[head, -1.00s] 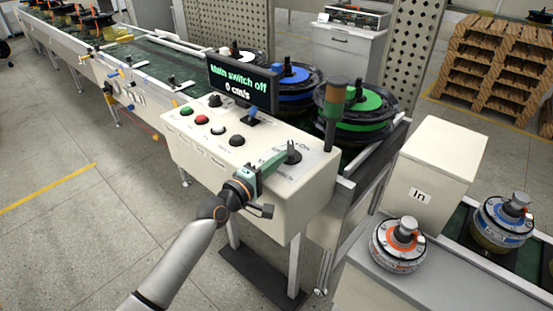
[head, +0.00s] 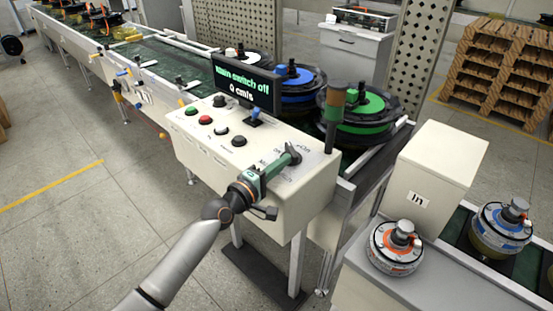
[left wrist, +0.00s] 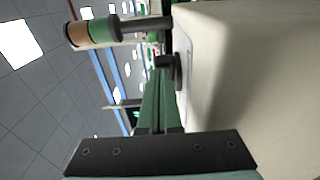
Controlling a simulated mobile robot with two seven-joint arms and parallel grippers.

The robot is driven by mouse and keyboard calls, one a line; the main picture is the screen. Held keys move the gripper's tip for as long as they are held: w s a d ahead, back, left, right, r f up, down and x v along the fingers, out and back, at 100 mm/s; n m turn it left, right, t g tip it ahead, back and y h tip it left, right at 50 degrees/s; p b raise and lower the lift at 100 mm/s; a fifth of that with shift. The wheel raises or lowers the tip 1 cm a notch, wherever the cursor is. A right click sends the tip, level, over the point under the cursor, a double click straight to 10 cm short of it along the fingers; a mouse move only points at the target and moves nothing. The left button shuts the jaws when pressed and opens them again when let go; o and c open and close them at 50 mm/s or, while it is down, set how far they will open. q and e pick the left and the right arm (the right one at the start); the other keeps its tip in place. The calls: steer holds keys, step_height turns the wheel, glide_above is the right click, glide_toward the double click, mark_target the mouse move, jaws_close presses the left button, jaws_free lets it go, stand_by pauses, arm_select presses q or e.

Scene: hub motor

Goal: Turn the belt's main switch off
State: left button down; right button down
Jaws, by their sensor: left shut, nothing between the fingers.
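The main switch (head: 293,154) is a dark rotary knob on the right end of the cream control box (head: 290,205), with "On" lettering beside it. The screen (head: 246,87) on the box reads "Main switch off" and "0 cm/s". My left gripper (head: 277,161) has its green fingers shut and empty, with the tips at the switch. In the left wrist view, the dark knob (left wrist: 172,70) is at the fingertips (left wrist: 160,78); I cannot tell whether they touch. My right gripper is not in view.
Red, green, black and white buttons (head: 206,120) sit on the box's left part. A signal light (head: 334,105) stands behind the switch. The belt (head: 150,55) runs to the upper left. A cream box marked "In" (head: 436,165) and hub motors (head: 397,245) are at right.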

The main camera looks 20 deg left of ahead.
arm_select(q)
steer(key=shift+d+p, duration=0.4)
steer(key=shift+d, duration=0.35)
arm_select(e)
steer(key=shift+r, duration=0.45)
arm_select(q)
steer(key=shift+d, duration=0.15)
steer(key=shift+s, duration=0.1)
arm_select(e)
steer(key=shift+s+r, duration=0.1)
